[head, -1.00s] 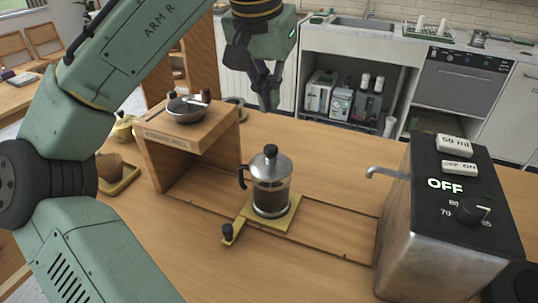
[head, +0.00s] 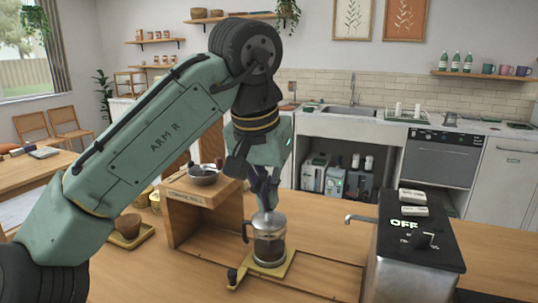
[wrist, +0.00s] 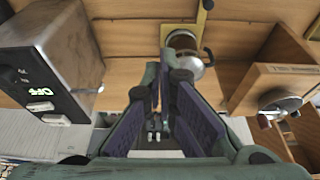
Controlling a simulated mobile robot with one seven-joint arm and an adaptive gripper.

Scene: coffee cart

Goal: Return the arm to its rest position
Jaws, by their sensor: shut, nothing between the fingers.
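My arm reaches over the cart from the left, bent at a high elbow. My gripper (head: 266,203) points down, shut and empty, just above or behind the French press (head: 269,242); I cannot tell the exact gap. The press stands upright with dark contents, its handle to the left, and its top knob is partly hidden by the fingers. It rests on a yellow sliding base (head: 284,266). In the wrist view the closed fingers (wrist: 174,68) show in the middle, with the metal press (wrist: 190,42) beyond them.
A wooden mill stand (head: 205,218) with a metal bowl (head: 203,177) is left of the press. The water dispenser (head: 405,270), reading OFF, stands right, its spout (head: 358,218) toward the press. A brown cone on a yellow tray (head: 132,238) sits far left.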

